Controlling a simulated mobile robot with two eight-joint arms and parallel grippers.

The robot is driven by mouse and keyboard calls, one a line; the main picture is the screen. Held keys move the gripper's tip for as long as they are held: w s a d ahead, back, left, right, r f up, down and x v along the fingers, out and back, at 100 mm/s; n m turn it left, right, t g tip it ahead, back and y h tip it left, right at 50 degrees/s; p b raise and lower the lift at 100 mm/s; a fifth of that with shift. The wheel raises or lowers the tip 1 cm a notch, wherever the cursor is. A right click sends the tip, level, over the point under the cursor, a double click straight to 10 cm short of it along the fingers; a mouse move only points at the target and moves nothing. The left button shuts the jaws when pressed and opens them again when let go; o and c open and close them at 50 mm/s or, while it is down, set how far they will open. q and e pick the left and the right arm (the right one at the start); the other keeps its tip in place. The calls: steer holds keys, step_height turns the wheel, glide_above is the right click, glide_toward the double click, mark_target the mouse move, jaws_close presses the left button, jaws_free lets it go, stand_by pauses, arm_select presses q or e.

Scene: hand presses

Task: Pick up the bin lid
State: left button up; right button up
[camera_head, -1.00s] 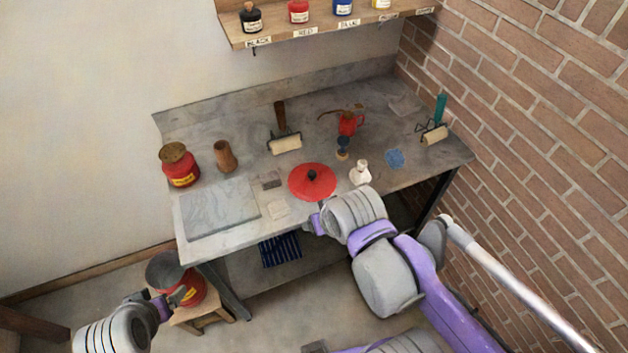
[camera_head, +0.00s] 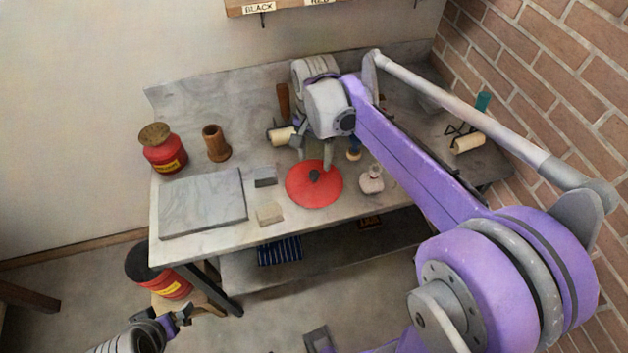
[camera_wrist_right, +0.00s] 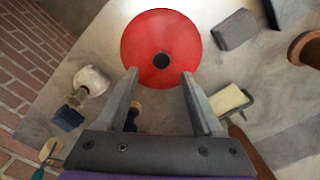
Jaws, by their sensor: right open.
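The bin lid, a round red disc with a dark central knob (camera_head: 314,184), lies flat on the grey workbench. My right gripper (camera_head: 314,158) is open and empty at the lid's far side. In the right wrist view, the lid (camera_wrist_right: 160,35) is ahead of the two parted fingers (camera_wrist_right: 159,74), its knob lined up with the gap between them. Nothing is between the fingers. A red bin with a dark open top (camera_head: 155,270) stands on a low stool at the lower left. My left gripper (camera_head: 182,316) is below that bin, too small to read.
A roller (camera_head: 281,136) is behind. A stone slab (camera_head: 203,200) and red can (camera_head: 164,153) are farther left.

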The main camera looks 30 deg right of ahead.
mark_target(314, 173)
step_height(314, 173, down, 6)
steer(key=shift+w+r, duration=0.1)
stand_by(0.4)
jaws_close()
